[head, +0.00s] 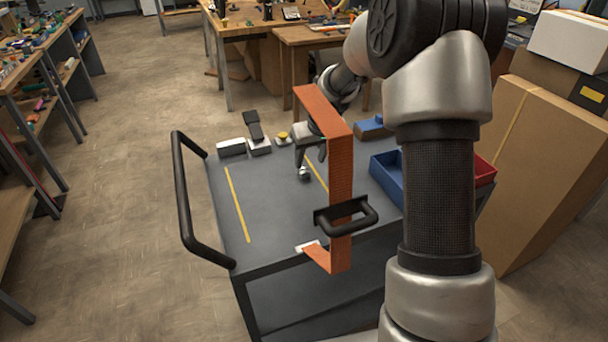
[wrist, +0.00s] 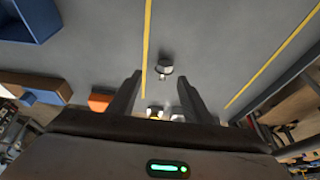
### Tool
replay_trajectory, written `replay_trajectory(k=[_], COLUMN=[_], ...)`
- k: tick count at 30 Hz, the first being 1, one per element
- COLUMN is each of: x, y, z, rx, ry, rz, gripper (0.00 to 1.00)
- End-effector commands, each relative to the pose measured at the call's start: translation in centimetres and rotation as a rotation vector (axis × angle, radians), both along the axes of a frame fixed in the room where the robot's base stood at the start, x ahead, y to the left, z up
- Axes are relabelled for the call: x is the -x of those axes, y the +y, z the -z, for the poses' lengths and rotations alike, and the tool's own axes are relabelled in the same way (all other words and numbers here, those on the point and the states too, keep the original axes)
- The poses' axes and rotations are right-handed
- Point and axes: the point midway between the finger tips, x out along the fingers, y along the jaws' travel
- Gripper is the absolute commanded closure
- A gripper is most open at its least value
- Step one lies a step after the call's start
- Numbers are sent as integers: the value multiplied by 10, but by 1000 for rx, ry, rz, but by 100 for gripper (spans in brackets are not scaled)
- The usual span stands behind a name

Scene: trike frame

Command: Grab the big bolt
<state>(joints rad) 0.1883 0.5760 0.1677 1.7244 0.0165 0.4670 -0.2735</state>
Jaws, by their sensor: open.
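A silver bolt (head: 304,173), small in both views, sits on the grey top of the cart (head: 265,205) near a yellow line. In the wrist view the bolt (wrist: 165,68) lies just beyond the fingertips, between their lines and apart from both. My gripper (head: 311,150) is open and empty above the cart, close to the bolt; its fingers (wrist: 160,82) are spread in the wrist view. The exact height over the bolt is hard to tell.
An orange bent strip with a black handle (head: 340,180) stands at the cart's front, partly in front of my gripper. A blue bin (head: 386,177) and a red bin (head: 484,170) are at the right. Small parts (head: 257,142) line the back. The cart's left middle is clear.

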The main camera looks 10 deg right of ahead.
Motion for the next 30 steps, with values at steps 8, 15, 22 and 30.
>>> replay_trajectory(k=[8,15,22,30], x=[-4,-15,-17,-17], y=[5,12,12,12], z=[18,51,54,54], rx=[1,0,0,0], ry=[2,2,-1,0], rz=[-3,-2,-1,-1], gripper=[55,55,55,94])
